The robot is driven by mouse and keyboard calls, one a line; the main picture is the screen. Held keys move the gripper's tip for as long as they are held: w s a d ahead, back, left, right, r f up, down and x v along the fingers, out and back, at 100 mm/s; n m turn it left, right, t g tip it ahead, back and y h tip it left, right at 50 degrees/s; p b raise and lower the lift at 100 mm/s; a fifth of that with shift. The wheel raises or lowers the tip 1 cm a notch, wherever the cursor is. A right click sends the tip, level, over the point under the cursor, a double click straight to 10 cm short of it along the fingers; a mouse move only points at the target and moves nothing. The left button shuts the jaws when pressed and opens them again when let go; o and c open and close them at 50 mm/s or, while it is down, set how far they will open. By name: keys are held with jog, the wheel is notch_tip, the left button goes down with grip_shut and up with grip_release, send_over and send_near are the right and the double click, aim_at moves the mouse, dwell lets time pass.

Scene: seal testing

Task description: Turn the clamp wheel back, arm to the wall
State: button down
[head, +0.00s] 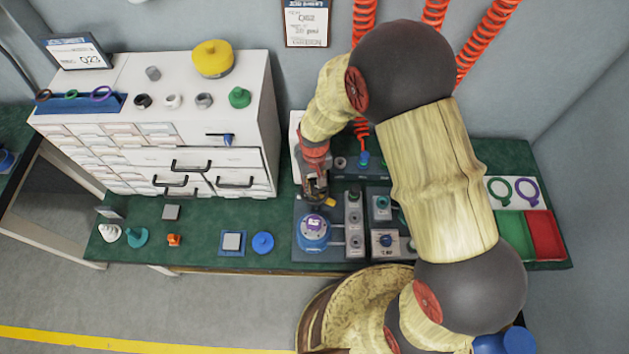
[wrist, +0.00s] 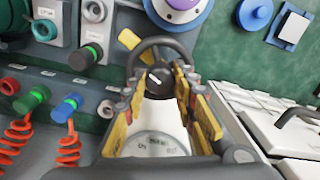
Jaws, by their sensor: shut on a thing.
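The clamp wheel (wrist: 158,45) is a dark ring around a black hub with a white mark, at the middle of the wrist view. My gripper (wrist: 160,95) has yellow-padded fingers on either side of the hub and is shut on the wheel. A pale body with a gauge face (wrist: 155,145) lies between the fingers. Small yellow pieces (wrist: 129,39) show just beyond the ring; I cannot tell which is the clamp arm. In the head view my gripper (head: 316,190) is over the bench's back, beside the blue round fixture with a purple top (head: 313,229), and hides most of the wheel.
A panel with knobs and gauges (head: 354,225) stands right of the fixture. Red coiled hoses (head: 364,20) hang behind my arm. A white drawer cabinet (head: 205,155) is at left. Green and red trays (head: 545,236) are at right. A blue disc (head: 263,243) lies on the green bench.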

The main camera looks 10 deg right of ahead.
jog(key=n+p, duration=0.2)
jog(key=n, duration=0.3)
jog(key=shift+n, duration=0.3)
jog(key=n+p, duration=0.1)
jog(key=n, duration=0.4)
jog(key=n+p, duration=0.1)
jog(key=n, duration=0.5)
jog(key=n+p, duration=0.1)
jog(key=n, duration=0.4)
jog(key=shift+n, duration=0.4)
jog(key=c, duration=1.5)
grip_release()
jog(key=shift+o, duration=0.4)
